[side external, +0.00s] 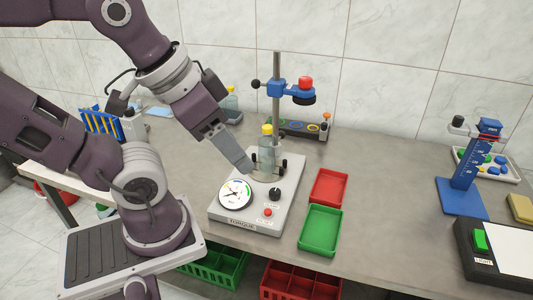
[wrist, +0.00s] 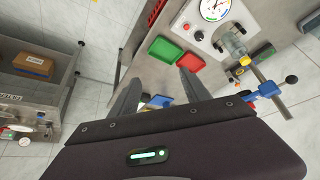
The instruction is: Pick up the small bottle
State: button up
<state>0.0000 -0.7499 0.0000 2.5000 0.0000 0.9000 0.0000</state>
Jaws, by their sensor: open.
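A clear bottle with a yellow cap (side external: 266,152) stands upright on the round plate of the white torque tester (side external: 223,216), beneath the blue stand clamp. In the wrist view the bottle (wrist: 235,44) is at the upper right, outside the space between my fingers. My gripper (side external: 245,162) is open, slanting down just left of the bottle in the side view, where one finger hides the other. In the wrist view my gripper (wrist: 158,88) shows both fingers wide apart with nothing held.
A blue clamp (side external: 290,90) on a metal post stands over the tester. A second bottle (side external: 231,106) is behind my gripper. Red (side external: 328,187) and green (side external: 320,231) trays lie right of the tester. A blue stand (side external: 463,180) is farther right, with free table between.

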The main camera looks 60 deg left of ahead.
jog(key=o, duration=0.4)
jog(key=n+g, duration=0.4)
jog(key=n, duration=0.6)
send_over(268, 127)
jog(key=s+d, duration=0.2)
jog(key=d, duration=0.8)
notch_tip(268, 127, down, 6)
jog(key=a+f+n, duration=0.1)
jog(key=a+f, duration=0.2)
jog(key=w+a+f+n+g, duration=0.1)
jog(key=a+f, duration=0.2)
jog(key=a+f+n, duration=0.2)
jog(key=a+f, duration=0.1)
jog(key=a, duration=0.1)
jog(key=shift+w+f+g, duration=0.15)
jog(key=shift+w+g, duration=0.15)
jog(key=shift+w, duration=0.1)
jog(key=f, duration=0.8)
jog(key=shift+w+a, duration=0.1)
jog(key=shift+a, duration=0.15)
jog(key=shift+r, duration=0.1)
jog(key=shift+c, duration=0.5)
